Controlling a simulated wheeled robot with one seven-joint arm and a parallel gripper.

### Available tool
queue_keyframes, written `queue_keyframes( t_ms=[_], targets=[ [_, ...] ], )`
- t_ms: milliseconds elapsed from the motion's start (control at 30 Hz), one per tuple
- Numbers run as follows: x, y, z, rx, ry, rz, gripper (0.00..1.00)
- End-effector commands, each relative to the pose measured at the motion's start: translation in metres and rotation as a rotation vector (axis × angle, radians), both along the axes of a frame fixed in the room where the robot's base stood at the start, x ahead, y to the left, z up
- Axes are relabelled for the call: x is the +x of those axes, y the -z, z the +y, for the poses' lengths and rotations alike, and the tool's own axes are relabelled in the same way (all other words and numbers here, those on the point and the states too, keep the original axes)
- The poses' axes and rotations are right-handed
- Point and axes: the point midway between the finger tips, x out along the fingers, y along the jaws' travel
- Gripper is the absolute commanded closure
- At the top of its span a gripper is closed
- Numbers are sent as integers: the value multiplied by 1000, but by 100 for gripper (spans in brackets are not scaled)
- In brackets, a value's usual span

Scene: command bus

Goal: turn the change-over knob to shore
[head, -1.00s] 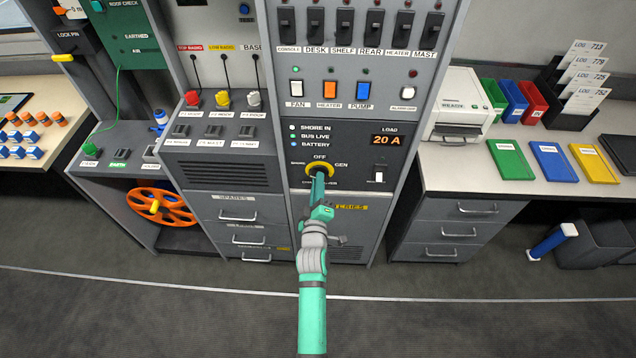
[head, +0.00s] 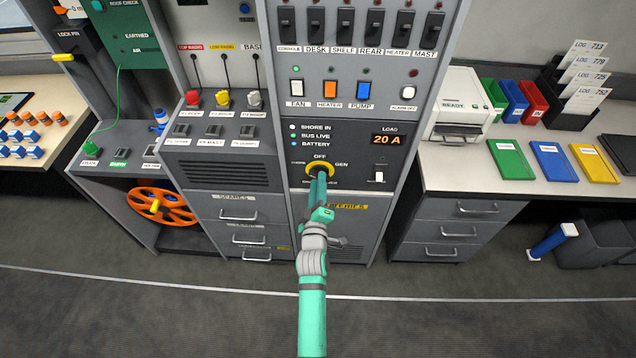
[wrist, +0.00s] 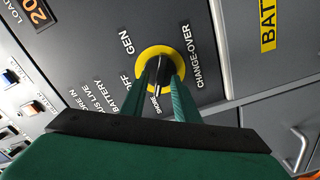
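The change-over knob (head: 329,170) is a dark knob in a yellow ring on the grey panel, labelled SHORE at left, OFF at top and GEN at right. It also shows in the wrist view (wrist: 184,54), where its pale pointer lies toward the SHORE label (wrist: 155,103). My gripper (head: 319,175) is at the knob, its two green fingers on either side of the knob's bar in the wrist view (wrist: 164,76). It appears shut on it. The fingers hide part of the knob and ring.
Above the knob are the SHORE IN, BUS LIVE and BATTERY lamps (head: 292,136) and a load display (head: 387,139) reading 20 A. A white switch (head: 379,177) is to the right. Drawers (head: 240,214) are at lower left. The floor in front is clear.

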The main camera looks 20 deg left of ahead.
Motion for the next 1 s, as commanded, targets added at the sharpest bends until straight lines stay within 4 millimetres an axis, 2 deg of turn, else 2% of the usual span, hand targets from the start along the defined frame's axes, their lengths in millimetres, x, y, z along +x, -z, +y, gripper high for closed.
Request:
queue_keyframes(
  t_ms=[500, 700, 1000],
  targets=[
    [-80, 1, -23, -1, 0, 2, 72],
    [-95, 0, -27, 0, 0, 0, 72],
    [-98, 0, -28, -1, 0, 0, 72]
  ],
)
